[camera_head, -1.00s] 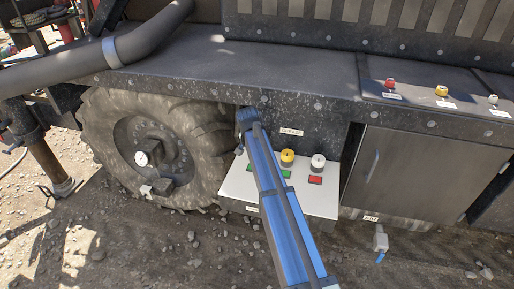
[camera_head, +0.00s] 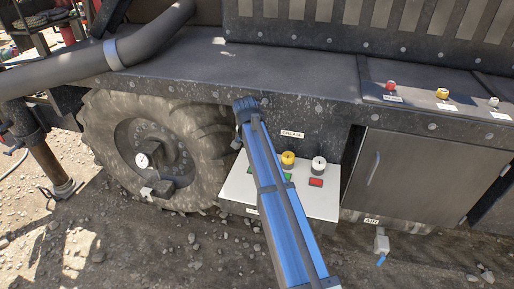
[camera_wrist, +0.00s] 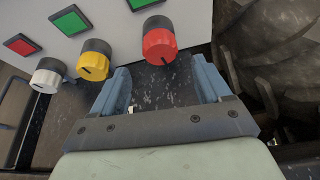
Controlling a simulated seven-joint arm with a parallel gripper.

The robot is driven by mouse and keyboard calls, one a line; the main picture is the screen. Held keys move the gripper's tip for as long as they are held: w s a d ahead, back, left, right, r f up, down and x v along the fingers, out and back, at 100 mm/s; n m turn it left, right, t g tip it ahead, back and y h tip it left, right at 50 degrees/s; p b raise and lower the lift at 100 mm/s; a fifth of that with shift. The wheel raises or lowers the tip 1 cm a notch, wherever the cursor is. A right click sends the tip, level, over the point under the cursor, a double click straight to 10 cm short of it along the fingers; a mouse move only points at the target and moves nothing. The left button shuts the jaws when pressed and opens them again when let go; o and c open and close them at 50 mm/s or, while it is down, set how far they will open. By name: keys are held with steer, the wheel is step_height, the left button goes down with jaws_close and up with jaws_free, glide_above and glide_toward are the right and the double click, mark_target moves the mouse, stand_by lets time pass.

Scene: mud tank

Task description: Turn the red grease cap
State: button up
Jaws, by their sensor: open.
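The red grease cap (camera_wrist: 159,40) sticks out of a pale panel (camera_wrist: 88,20) in the wrist view, with a dark slot on its face. My gripper (camera_wrist: 163,75) is open, its two blue-grey fingers apart. The cap shows just beyond the fingertips, roughly centred between them; I cannot tell whether either finger touches it. In the head view my blue arm hides the red cap and my gripper. There the panel (camera_head: 329,205) stands low beside the wheel, under a GREASE label.
A yellow cap (camera_wrist: 95,60) and a white cap (camera_wrist: 48,75) sit left of the red one. In the head view a large tyre (camera_head: 100,140) is left of the panel and a cabinet (camera_head: 415,180) right. Another red cap (camera_head: 390,87) is on the upper ledge.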

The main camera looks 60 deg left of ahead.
steer(key=v, duration=0.7)
steer(key=shift+r, duration=0.25)
